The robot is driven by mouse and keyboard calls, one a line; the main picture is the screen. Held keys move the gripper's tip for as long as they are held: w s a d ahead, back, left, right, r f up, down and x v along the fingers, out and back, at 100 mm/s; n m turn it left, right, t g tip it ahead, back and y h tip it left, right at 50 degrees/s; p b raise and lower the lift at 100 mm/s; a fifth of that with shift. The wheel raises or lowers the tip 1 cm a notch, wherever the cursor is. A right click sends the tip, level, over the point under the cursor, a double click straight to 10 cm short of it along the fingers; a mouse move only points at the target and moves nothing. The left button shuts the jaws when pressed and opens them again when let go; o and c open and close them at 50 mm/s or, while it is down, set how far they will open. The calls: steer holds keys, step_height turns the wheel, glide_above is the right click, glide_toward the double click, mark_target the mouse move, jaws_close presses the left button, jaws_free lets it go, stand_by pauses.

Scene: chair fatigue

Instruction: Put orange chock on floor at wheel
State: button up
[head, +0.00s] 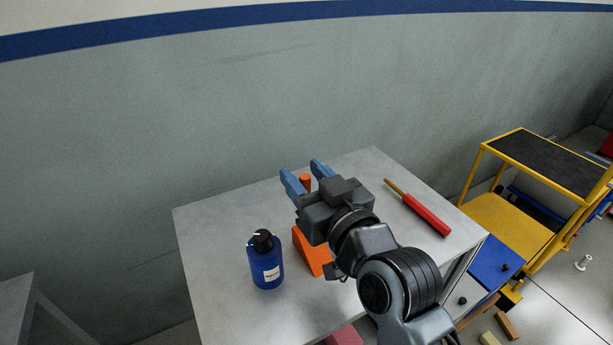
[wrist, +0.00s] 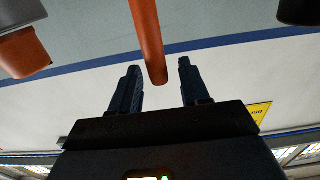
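The orange chock (head: 312,254) sits on the grey table, partly hidden behind my gripper. An upright orange post with a rounded end (head: 305,179), which looks like the chock's handle, shows between my blue fingers. My gripper (head: 306,173) is open, its fingers spread. In the wrist view the orange post (wrist: 148,38) reaches down from the top edge between the two dark fingers of my gripper (wrist: 158,78), with a gap visible on each side. No wheel can be clearly made out.
On the table (head: 205,235), a blue bottle (head: 267,263) stands left of the chock and a red-handled tool (head: 424,213) lies right. Wooden blocks (head: 507,325) lie on the floor at lower right.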

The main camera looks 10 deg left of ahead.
steer(key=shift+o, duration=0.4)
steer(key=shift+r, duration=0.1)
steer(key=b+v, duration=0.2)
steer(key=v, duration=1)
steer(key=s+d+f+m+h, duration=0.3)
steer(key=s+d+f, duration=0.3)
steer(key=s, duration=0.5)
steer(key=s+d+f+m+h, duration=0.3)
steer(key=s+d+f+h, duration=0.2)
steer(key=s+d, duration=0.5)
step_height(320, 180, down, 2)
steer(key=shift+s+d+f+h, duration=0.15)
steer(key=shift+s+d+h, duration=0.15)
steer(key=shift+s, duration=0.05)
steer(key=shift+m+h, duration=0.4)
steer(key=shift+h, duration=0.3)
steer(key=s, duration=0.3)
steer(key=s+d+r, duration=0.1)
steer(key=s, duration=0.2)
steer(key=s+d, duration=0.1)
steer(key=s, duration=0.3)
steer(key=shift+d+r, duration=0.25)
steer(key=shift+r, duration=0.1)
steer(key=shift+s+r, duration=0.1)
steer(key=shift+s, duration=0.2)
steer(key=shift+c, duration=0.3)
